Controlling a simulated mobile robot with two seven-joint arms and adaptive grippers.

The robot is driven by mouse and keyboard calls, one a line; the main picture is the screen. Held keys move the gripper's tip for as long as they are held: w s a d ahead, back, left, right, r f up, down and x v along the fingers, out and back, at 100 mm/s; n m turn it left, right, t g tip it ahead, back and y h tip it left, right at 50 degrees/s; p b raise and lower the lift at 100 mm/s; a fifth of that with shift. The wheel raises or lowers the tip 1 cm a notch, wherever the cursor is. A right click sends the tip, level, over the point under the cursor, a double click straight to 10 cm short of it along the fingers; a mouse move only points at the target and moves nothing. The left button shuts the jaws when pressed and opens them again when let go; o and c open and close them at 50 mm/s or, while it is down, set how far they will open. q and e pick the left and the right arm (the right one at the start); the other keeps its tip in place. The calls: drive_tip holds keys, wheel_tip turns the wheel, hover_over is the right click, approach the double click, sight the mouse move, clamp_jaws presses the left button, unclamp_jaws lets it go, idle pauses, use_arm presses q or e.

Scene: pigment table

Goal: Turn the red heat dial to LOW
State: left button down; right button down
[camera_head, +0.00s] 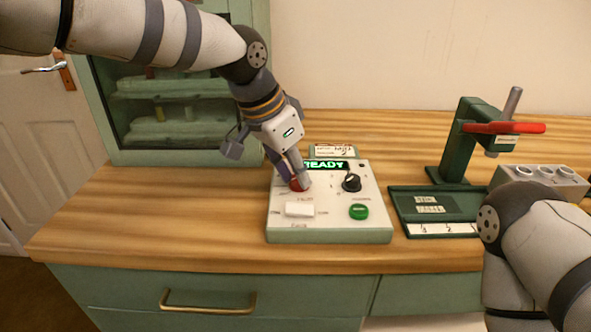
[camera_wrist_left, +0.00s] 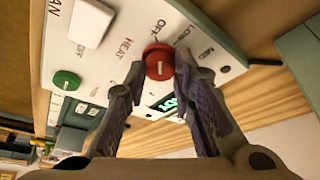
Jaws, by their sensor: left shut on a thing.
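The red heat dial (camera_head: 299,187) is on the upper left of the white control panel (camera_head: 336,192). In the left wrist view the dial (camera_wrist_left: 158,62) shows from above, with OFF, LOW and MID printed around it and HEAT beside it. I cannot read for sure which label it points to. My left gripper (camera_head: 294,178) reaches down from the upper left and is shut on the dial. Its fingertips (camera_wrist_left: 159,72) are on either side of the dial in the wrist view. My right arm is at the lower right, but its gripper is out of view.
A black knob (camera_head: 351,183), a green button (camera_head: 358,212) and a white rocker switch (camera_head: 299,209) are on the panel. A green tray (camera_head: 435,230), a press (camera_head: 470,140) with a red lever and a holed block (camera_head: 541,180) stand to the right.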

use_arm(q)
drive_tip(key=m+g, duration=0.1)
drive_tip(key=m, duration=0.1)
drive_tip(key=m+b, duration=0.1)
drive_tip(key=m, duration=0.1)
drive_tip(key=shift+w+f+m+g+h, duration=0.2)
drive_tip(key=shift+m+g+h, duration=0.2)
drive_tip(key=shift+r+m+g+b, duration=0.1)
drive_tip(key=shift+m+g+b, duration=0.3)
drive_tip(key=shift+m+b, duration=0.5)
use_arm(e)
drive_tip(key=shift+g, duration=0.6)
drive_tip(key=shift+s+f, duration=1.5)
drive_tip(key=shift+f, duration=0.05)
use_arm(q)
drive_tip(key=shift+a+m, duration=0.1)
drive_tip(key=shift+m, duration=0.3)
use_arm(e)
drive_tip(key=shift+s, duration=0.1)
use_arm(q)
drive_tip(key=c, duration=1.4)
unclamp_jaws()
drive_tip(key=shift+o, duration=0.2)
drive_tip(key=shift+r, duration=0.15)
drive_tip(key=v, duration=1.1)
drive_tip(key=shift+a+r, duration=0.25)
drive_tip(key=shift+r, duration=0.1)
drive_tip(key=shift+w, duration=0.15)
